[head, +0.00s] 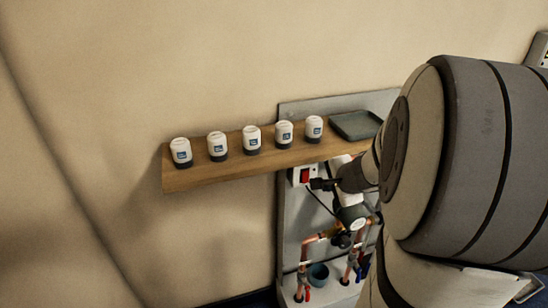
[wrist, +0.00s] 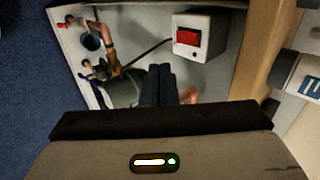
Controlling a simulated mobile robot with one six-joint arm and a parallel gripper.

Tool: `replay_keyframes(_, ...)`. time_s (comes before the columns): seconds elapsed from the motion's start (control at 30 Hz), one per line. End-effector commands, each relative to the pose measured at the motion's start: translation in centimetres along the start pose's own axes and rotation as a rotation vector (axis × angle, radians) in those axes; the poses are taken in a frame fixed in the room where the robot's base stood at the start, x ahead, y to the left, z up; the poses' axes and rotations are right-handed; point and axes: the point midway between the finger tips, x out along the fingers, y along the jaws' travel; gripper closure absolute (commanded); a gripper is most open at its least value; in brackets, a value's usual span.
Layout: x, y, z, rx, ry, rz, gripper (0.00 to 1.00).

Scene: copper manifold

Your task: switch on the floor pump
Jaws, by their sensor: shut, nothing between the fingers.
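The switch box (wrist: 213,38) is a small white box with a red rocker switch (wrist: 187,37) on its face, at the upper middle of the wrist view. In the head view the red rocker (head: 305,176) shows just under the wooden shelf. A dark cable runs from the box toward the pump (head: 350,212), which sits among copper pipes and is partly hidden by my arm. My gripper (wrist: 159,70) is shut and empty. Its fingertips are close to the box, apart from the rocker in the wrist view. In the head view my gripper (head: 318,184) appears just right of the rocker.
The wooden shelf (head: 190,181) holds several white jars with dark bases and a grey-green tray (head: 355,123), directly above the switch box. Copper pipes with red-handled valves (head: 307,295) and a teal cup (head: 318,274) are lower on the grey panel (head: 288,225).

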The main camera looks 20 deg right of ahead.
Motion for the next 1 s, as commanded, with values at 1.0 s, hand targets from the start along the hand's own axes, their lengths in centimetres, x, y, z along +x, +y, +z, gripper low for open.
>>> replay_keyframes(1.0, 13.2, -2.5, -0.3, 0.016, 0.005, -0.002, 1.0)
